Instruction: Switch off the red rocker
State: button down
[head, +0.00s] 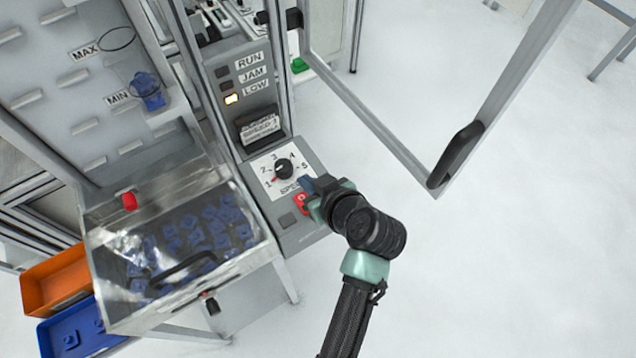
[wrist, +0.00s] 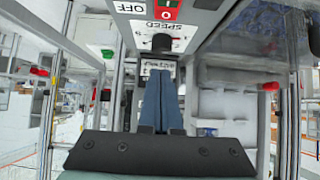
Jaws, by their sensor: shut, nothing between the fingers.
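The red rocker (head: 301,198) sits on the sloped grey control panel (head: 296,238), below and right of the black speed knob (head: 284,168). My gripper (head: 306,184) is beside the rocker in the head view and hides part of it. In the wrist view the red rocker (wrist: 168,12) is cut by the top edge, next to an OFF label (wrist: 130,8). The blue fingers of my gripper (wrist: 160,74) are together and empty, pointing toward the panel. I cannot tell whether they touch it, or which side of the rocker is pressed.
An open framed door with a black handle (head: 455,155) stands at right. The floor at right is free.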

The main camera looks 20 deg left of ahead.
jog(key=shift+s+d+r+b, duration=0.1)
jog(key=shift+s+d+r, duration=0.25)
jog(key=shift+r, duration=0.3)
jog(key=shift+s+d+r+b, duration=0.1)
jog(key=shift+s+d+r, duration=0.15)
jog(key=shift+d+r, duration=0.35)
jog(key=shift+s+d+r+b, duration=0.1)
jog(key=shift+s+d+r, duration=0.2)
jog(key=shift+r, duration=0.45)
jog(key=w+d+r+m+t+h, duration=0.1)
jog(key=w+d+r+m+t, duration=0.2)
jog(key=r, duration=0.7)
jog(key=w+d+r+t+h, duration=0.15)
jog(key=w+r+t, duration=0.25)
jog(key=r, duration=0.6)
jog(key=w+d+r+m+t+h, duration=0.1)
jog(key=w+d+r+m+t, duration=0.2)
jog(key=r, duration=0.7)
jog(key=s+d+r+m+t+h, duration=0.1)
jog(key=s+r+t, duration=0.4)
jog(key=r, duration=0.8)
jog(key=s+d+r+m+t+h, duration=0.2)
jog(key=s+r+t, duration=0.4)
jog(key=r, duration=0.7)
jog(key=shift+s+d+m+h, duration=0.3)
jog(key=shift+s+m+h, duration=0.5)
jog(key=shift+s, duration=0.35)
